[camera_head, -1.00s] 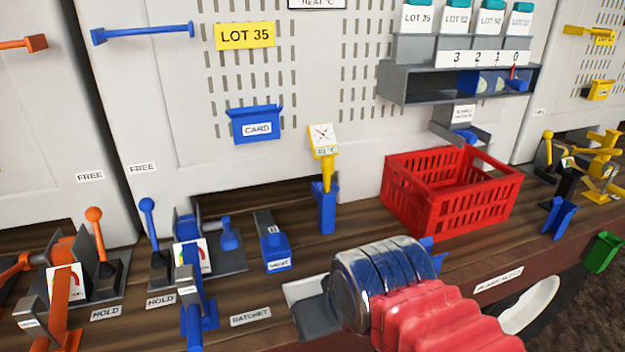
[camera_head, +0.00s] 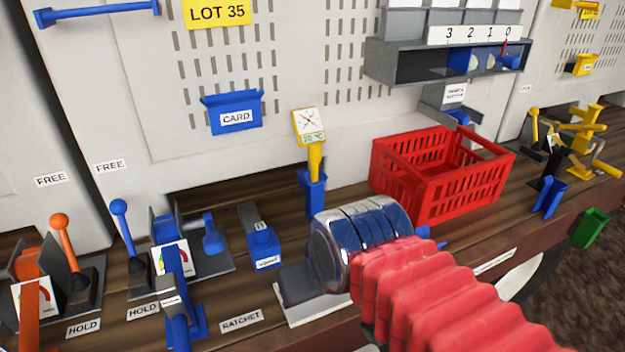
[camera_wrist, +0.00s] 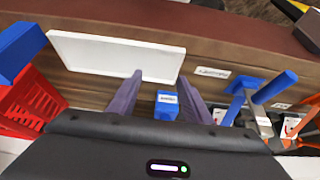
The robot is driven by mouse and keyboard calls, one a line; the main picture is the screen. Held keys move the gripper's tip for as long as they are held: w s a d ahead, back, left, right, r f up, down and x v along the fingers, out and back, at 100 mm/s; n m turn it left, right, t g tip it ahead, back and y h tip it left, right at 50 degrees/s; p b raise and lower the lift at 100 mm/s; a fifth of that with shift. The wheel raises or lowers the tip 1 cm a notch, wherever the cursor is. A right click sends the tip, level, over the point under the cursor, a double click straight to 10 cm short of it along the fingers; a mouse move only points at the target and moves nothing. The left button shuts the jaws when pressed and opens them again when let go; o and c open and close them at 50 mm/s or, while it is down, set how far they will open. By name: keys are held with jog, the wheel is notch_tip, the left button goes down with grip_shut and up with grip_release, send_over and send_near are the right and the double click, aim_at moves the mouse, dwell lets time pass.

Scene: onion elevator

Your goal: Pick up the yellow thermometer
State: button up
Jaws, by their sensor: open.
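The yellow thermometer (camera_head: 315,158) stands upright in a blue holder (camera_head: 313,200) at the back of the bench. Its square dial (camera_head: 309,127) has a white face and faces the camera. In the head view my arm's end, with red bellows and a chrome ring, is in front and to the right of the holder, apart from it; the fingers cannot be made out there. In the wrist view my gripper (camera_wrist: 160,77) has two grey-purple fingers spread apart. A blue labelled block (camera_wrist: 168,106) shows between them, beyond the fingers. I cannot make out the thermometer in the wrist view.
A red crate (camera_head: 400,180) stands right of the thermometer, behind my arm. A small blue labelled block (camera_head: 264,250) and blue levers (camera_head: 123,225) are on its left. A blue card box (camera_head: 235,112) hangs on the wall above. A white plate (camera_wrist: 90,50) lies near the bench edge.

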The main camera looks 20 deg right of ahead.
jog(key=o, duration=0.6)
jog(key=w+d+r, duration=0.2)
jog(key=w+r, duration=0.3)
jog(key=r, duration=0.1)
jog(key=w+d+r, duration=0.2)
jog(key=w+r, duration=0.4)
jog(key=r, duration=0.1)
jog(key=shift+w+d+r+g, duration=0.15)
jog(key=shift+w+d+g, duration=0.15)
jog(key=shift+d, duration=0.05)
send_near(311, 137)
jog(key=shift+w+f+g, duration=0.3)
jog(key=shift+w+f, duration=0.05)
jog(key=shift+f, duration=0.15)
jog(key=x, duration=0.8)
jog(key=shift+w+f, duration=0.1)
jog(key=shift+f, duration=0.15)
jog(key=shift+w, duration=0.1)
jog(key=shift+x, duration=2.65)
jog(key=shift+w+d, duration=0.15)
jog(key=shift+d, duration=0.05)
jog(key=shift+c, duration=0.3)
